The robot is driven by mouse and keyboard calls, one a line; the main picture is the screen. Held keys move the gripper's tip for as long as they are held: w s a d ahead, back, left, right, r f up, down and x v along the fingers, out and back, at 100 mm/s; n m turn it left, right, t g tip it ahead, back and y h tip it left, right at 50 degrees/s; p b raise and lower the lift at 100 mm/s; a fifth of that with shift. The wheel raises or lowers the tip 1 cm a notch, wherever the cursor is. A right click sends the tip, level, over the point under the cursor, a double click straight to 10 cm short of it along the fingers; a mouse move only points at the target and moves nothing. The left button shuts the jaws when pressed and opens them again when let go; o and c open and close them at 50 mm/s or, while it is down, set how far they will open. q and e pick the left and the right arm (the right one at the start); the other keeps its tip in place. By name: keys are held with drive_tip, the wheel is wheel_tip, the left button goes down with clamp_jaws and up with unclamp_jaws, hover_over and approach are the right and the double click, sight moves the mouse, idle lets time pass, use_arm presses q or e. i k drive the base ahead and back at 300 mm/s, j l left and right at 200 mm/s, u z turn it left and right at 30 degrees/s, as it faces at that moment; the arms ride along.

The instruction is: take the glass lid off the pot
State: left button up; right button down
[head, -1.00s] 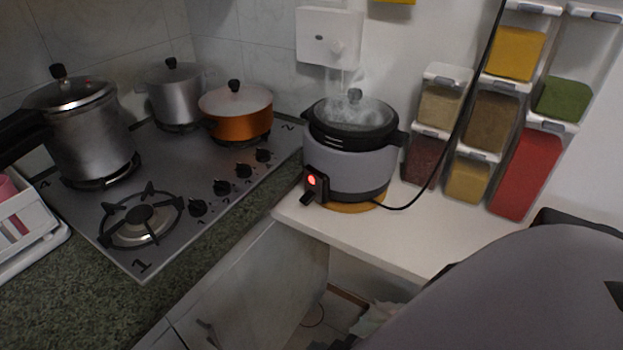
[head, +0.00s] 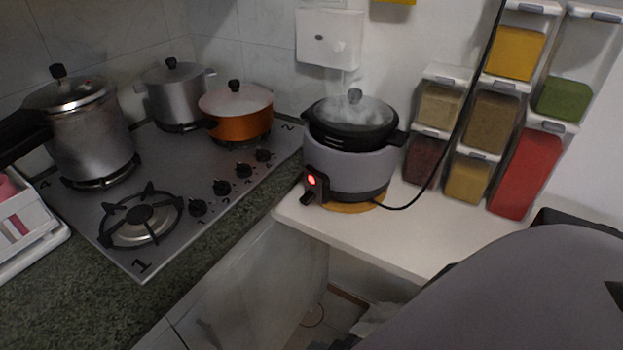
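A grey electric pot (head: 350,172) stands on the white counter at the centre of the head view, with a black upper part (head: 350,138). A glass lid (head: 340,112) with a dark knob (head: 355,96) sits on top. Steam rises around the lid and blurs its edge. A red light (head: 312,181) glows on the pot's front. Neither of my grippers shows. A large grey part at the lower right appears to be my arm.
Spice dispensers (head: 490,120) stand right of the pot against the wall. A black cable (head: 420,190) runs past them to the pot. A stove (head: 180,165) with an orange pot (head: 240,118) and other pots is at left. The white counter (head: 400,230) is clear in front.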

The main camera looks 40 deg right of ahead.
sight(341, 127)
drive_tip(key=z, duration=1.35)
drive_tip(key=k+j+z, duration=0.1)
drive_tip(key=z, duration=0.3)
drive_tip(key=k+z, duration=0.1)
drive_tip(key=z, duration=0.3)
